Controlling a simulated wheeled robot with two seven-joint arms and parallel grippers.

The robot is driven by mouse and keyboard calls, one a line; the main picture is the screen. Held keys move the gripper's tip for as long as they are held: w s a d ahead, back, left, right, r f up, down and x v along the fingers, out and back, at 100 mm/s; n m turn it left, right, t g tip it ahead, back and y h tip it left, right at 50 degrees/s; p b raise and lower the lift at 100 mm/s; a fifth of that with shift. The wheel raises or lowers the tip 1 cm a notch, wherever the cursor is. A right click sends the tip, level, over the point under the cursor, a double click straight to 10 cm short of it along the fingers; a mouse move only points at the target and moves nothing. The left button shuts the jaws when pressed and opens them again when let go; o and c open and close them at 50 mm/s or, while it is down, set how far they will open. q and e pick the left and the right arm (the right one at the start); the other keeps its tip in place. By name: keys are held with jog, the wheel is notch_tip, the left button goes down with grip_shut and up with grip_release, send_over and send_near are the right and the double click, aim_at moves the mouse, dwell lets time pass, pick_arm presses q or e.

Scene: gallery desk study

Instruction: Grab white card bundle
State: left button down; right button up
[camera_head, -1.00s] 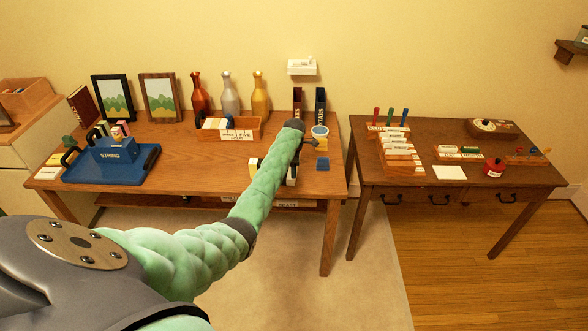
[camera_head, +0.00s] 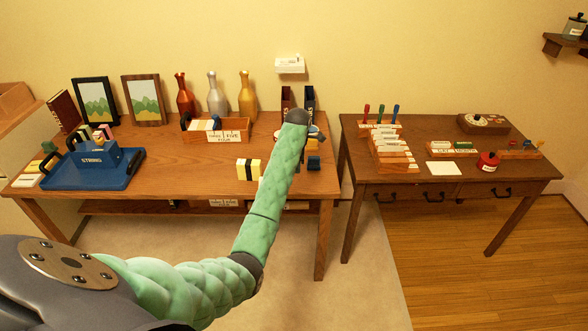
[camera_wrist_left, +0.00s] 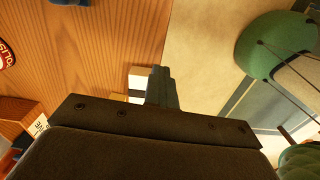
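A small group of pale blocks (camera_head: 248,169), cream and white with a black one between, stands on the front right of the left desk. It looks like card bundles; which one is the white card bundle I cannot tell for sure. In the left wrist view a white block (camera_wrist_left: 138,77) shows close beside the grey gripper finger (camera_wrist_left: 162,86), with a yellowish piece below. Contact is unclear, and so is the finger opening. My right gripper is out of view.
A blue tray (camera_head: 125,182) with a blue box is on the desk's left. A wooden card box (camera_head: 232,137), bottles (camera_head: 247,96) and dark upright holders (camera_head: 309,98) stand behind. A small blue block (camera_head: 313,163) is by my wrist. The right desk (camera_head: 400,182) holds racks and cards.

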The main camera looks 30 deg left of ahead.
pick_arm(q)
jog(key=shift+s+d+r+p, duration=0.3)
jog(key=shift+d+r, duration=0.15)
jog(key=shift+d, duration=0.15)
jog(key=shift+s+d+r+p, duration=0.3)
jog(key=shift+d+r, duration=0.1)
jog(key=shift+d, duration=0.2)
jog(key=c, duration=0.7)
grip_release()
jog(key=shift+o, duration=1.3)
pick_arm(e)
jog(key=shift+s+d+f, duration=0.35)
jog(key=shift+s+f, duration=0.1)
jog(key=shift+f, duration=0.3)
pick_arm(q)
jog(key=shift+r, duration=0.1)
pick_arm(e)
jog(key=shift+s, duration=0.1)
